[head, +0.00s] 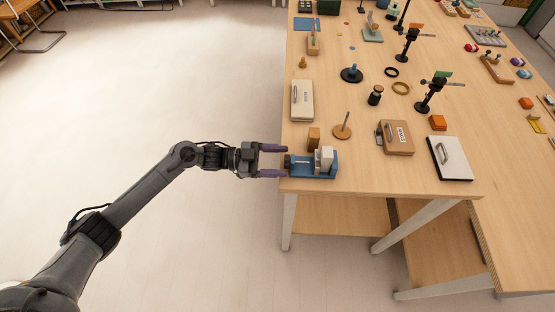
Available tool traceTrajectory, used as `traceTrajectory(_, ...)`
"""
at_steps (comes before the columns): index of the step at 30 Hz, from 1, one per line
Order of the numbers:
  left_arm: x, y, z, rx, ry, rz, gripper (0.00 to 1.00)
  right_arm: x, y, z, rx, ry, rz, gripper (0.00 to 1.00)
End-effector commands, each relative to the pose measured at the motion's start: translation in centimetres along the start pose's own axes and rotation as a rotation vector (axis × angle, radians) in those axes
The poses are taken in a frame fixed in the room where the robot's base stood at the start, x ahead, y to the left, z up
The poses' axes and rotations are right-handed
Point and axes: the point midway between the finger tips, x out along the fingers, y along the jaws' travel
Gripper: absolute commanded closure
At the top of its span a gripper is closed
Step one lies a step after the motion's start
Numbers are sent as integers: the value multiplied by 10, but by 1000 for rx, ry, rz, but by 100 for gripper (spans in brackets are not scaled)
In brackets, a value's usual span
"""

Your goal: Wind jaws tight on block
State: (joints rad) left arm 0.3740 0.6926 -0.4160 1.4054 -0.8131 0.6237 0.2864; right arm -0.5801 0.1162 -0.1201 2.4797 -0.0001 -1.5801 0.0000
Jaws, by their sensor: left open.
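A blue vise (316,171) sits at the near left corner of the wooden table. A pale block (326,156) stands at its jaws; I cannot tell whether the jaws touch it. A dark knob (289,161) is at the vise's left end. My left gripper (285,161) comes in from the left at the table edge. Its two purple fingers are apart, one on the far side and one on the near side of the knob. It holds nothing that I can see. My right gripper is out of view.
A brown wooden block (313,138) stands just behind the vise. A wooden disc with a peg (342,131), a tan handled box (396,138) and a white handled panel (450,159) lie to the right. The floor left of the table is clear.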

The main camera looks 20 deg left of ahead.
Motion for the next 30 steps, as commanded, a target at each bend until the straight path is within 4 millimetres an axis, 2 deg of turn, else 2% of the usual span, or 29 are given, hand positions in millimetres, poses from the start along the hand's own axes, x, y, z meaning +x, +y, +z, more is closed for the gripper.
traceTrajectory(5, -15, 0, 0, 0, -2, -1, 32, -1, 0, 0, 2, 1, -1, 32)
traceTrajectory(19, -90, 0, 1, -1, -4, -1, 32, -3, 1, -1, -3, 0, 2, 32)
traceTrajectory(24, -104, 0, 0, -1, -2, 0, 32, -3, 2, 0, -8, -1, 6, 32)
traceTrajectory(30, -108, 0, 0, 0, -1, 0, 32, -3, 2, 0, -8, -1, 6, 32)
